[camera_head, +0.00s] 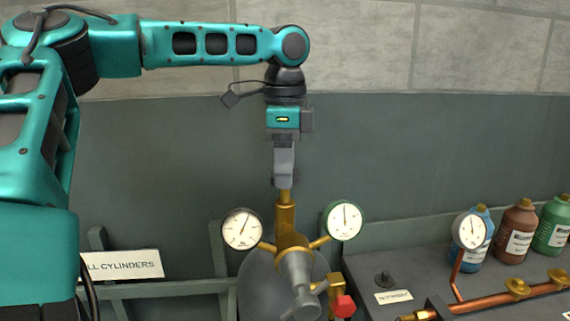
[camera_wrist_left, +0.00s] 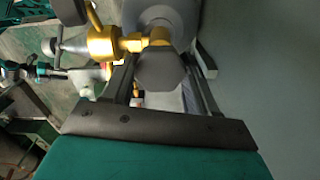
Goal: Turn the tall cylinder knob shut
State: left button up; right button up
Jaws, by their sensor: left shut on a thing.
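The tall cylinder (camera_head: 255,285) is grey and stands at the bottom centre of the head view, largely behind its brass valve (camera_head: 287,215) and fittings. My left gripper (camera_head: 284,180) points straight down over the top of the brass stem and is shut on the knob there. In the head view the fingers hide the knob. In the left wrist view the dark grey, faceted knob (camera_wrist_left: 163,75) sits between the two fingers, with the brass fitting (camera_wrist_left: 103,44) beside it.
Two round gauges, one left (camera_head: 242,229) and one right (camera_head: 344,220), flank the valve close below the gripper. A grey cone-shaped fitting (camera_head: 300,275) juts forward, with a red knob (camera_head: 343,306) beside it. A bench (camera_head: 370,262) at right holds copper piping (camera_head: 485,299) and bottles (camera_head: 517,230).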

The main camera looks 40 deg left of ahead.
pick_arm(q)
jog(key=o, duration=1.1)
jog(key=shift+c, duration=0.2)
notch_tip(320, 180, up, 13)
jog(key=shift+f, duration=0.1)
dwell(0.4)
